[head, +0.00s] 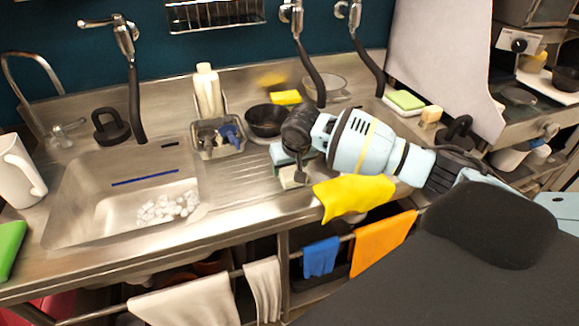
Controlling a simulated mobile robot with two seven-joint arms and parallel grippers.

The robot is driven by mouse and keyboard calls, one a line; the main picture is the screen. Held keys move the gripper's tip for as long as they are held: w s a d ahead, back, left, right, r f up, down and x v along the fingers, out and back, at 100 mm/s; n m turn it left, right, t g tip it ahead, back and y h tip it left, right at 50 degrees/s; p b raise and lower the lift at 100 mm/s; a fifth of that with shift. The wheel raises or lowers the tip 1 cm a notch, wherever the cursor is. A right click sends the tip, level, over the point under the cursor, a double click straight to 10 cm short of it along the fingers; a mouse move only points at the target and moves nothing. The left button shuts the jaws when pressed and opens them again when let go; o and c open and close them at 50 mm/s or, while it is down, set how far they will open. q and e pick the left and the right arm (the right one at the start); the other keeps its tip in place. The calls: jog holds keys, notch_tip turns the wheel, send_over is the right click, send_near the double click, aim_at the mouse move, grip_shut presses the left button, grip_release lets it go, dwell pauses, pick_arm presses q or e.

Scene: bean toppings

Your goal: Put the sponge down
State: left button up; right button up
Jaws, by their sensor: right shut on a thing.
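My right gripper (300,168) points down over the steel counter, right of the sink basin. It is shut on a small pale sponge (292,179), which is at or just above the counter surface; I cannot tell whether it touches. My left gripper is not in view.
A yellow cloth (352,197) hangs over the counter's front edge below my right arm. A black bowl (266,120) and a grey caddy (218,138) stand behind. The sink (75,200) holds whitish bits. Bare counter lies left of the gripper.

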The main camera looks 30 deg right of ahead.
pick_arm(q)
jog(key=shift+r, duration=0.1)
pick_arm(e)
jog(key=shift+s+f, duration=0.1)
jog(key=shift+f, duration=0.3)
